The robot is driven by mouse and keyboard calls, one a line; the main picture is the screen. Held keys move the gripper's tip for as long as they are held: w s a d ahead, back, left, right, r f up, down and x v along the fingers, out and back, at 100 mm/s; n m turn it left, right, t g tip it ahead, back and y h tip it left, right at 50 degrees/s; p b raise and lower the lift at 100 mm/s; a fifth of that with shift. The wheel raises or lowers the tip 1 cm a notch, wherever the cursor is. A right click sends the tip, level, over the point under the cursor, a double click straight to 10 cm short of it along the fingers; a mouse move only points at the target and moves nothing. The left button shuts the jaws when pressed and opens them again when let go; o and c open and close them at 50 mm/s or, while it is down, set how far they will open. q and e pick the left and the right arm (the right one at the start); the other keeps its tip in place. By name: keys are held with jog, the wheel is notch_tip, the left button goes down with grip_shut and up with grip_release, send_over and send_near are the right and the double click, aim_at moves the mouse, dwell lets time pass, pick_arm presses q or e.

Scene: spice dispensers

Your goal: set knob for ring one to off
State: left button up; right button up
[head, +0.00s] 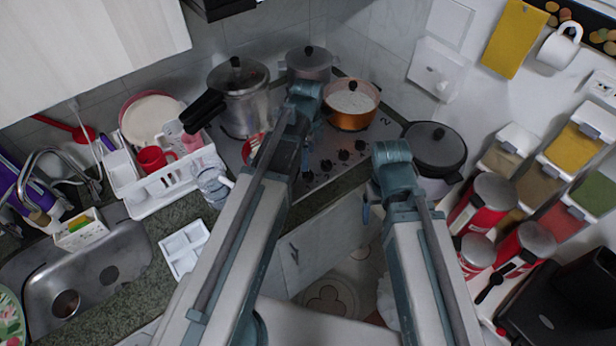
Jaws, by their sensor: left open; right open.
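The stove's control knobs (343,155) are a row of small dark knobs along the front of the steel cooktop (378,135). I cannot read their settings or tell which one belongs to ring one. My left arm reaches over the cooktop, and its gripper (305,158) is open near the left end of the knob row, partly hidden by the arm. My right arm bends to the right of the knobs. Its gripper (367,203) is open, low in front of the counter edge, and mostly hidden. Neither gripper visibly holds anything.
On the cooktop stand a pressure cooker (240,95), a lidded pot (309,63) and a copper pot (351,104). A dark lidded pan (435,148) stands at right. A dish rack (165,180) and sink (90,275) are left; red canisters (480,207) are right.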

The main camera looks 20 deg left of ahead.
aim_at(308, 173)
pick_arm(q)
notch_tip(308, 173, down, 8)
jog(key=b, duration=0.7)
jog(key=shift+f, duration=0.1)
grip_shut()
